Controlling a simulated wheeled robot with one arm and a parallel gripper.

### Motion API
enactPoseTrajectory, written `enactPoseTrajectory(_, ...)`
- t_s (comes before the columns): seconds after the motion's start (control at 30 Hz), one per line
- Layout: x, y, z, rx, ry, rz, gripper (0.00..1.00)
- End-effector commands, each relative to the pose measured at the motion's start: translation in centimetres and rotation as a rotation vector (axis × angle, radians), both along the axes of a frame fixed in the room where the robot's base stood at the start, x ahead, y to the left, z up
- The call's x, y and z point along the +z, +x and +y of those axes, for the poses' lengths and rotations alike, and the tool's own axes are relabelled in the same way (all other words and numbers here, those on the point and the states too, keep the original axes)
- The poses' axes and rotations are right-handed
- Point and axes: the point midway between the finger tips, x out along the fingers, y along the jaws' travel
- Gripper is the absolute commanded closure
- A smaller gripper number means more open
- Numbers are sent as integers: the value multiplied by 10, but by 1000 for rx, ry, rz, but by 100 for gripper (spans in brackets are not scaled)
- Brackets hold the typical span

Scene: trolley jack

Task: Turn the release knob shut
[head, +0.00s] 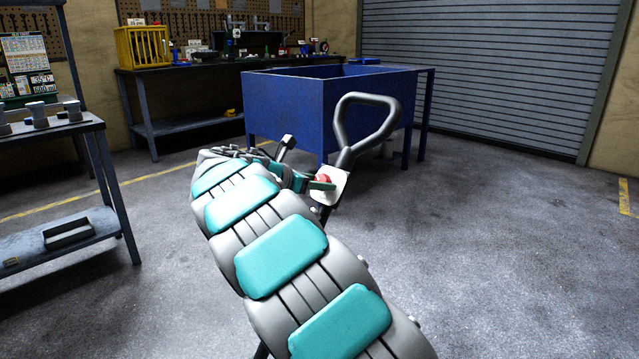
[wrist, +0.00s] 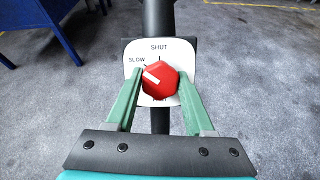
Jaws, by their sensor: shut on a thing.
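The red release knob (wrist: 165,84) sits on a white plate (wrist: 131,55) on the jack's dark handle shaft (wrist: 158,15). The plate reads SHUT at the top and SLOW at the upper left; a label below the knob is mostly hidden. The knob's white pointer mark aims to the upper left, at the SLOW mark. My gripper (wrist: 160,86) has its two green fingers closed on the knob's sides. In the head view the knob (head: 323,178) shows small beside my gripper (head: 318,185), under the handle's grey loop (head: 341,118).
A blue open-topped bin (head: 290,105) on legs stands behind the handle. A grey shelf table (head: 60,240) stands at the left, and a workbench (head: 190,65) with a yellow crate (head: 143,46) is at the back. The floor to the right (head: 500,240) is clear.

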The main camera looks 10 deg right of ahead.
Motion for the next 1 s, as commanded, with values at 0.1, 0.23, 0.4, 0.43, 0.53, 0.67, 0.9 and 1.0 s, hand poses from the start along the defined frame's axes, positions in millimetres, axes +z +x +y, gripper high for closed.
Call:
enactPoseTrajectory(0.1,0,0,0,0,0,0,91)
enactPoseTrajectory(0.23,0,0,0,0,0,0,100)
enactPoseTrajectory(0.4,0,0,0,-6,5,-8,100)
enactPoseTrajectory(0.43,0,0,0,-9,8,-11,100)
enactPoseTrajectory(0.53,1,1,0,-25,23,-32,100)
enactPoseTrajectory(0.67,1,1,1,-62,55,-77,100)
enactPoseTrajectory(0.9,0,2,1,-176,148,-203,100)
enactPoseTrajectory(1.0,0,2,1,-231,196,-266,100)
